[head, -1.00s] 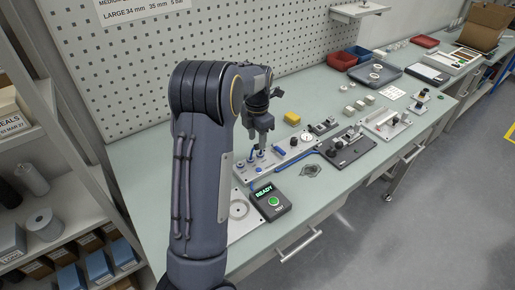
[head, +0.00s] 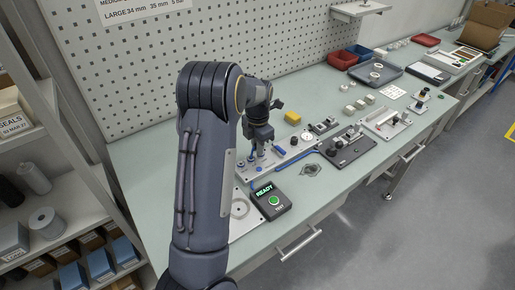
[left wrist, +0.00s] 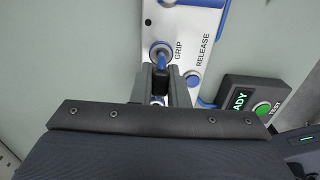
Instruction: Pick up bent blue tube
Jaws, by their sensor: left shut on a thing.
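My left gripper (head: 259,151) is low over the metal panel (head: 294,150), at its left end. In the left wrist view my gripper (left wrist: 161,72) has its fingers close together around a dark piece. A short blue tube (left wrist: 162,55) shows just beyond the fingertips, at the round port marked GRIP. I cannot tell how much of it is hidden between the fingers. A blue button or port (left wrist: 193,78) sits by the word RELEASE. My right gripper is not in view.
A black test box (head: 271,200) with a lit READY display stands in front of the panel. A yellow block (head: 293,118) and a dark fixture (head: 347,147) are close by. Red and blue bins stand farther back. The table's left end is clear.

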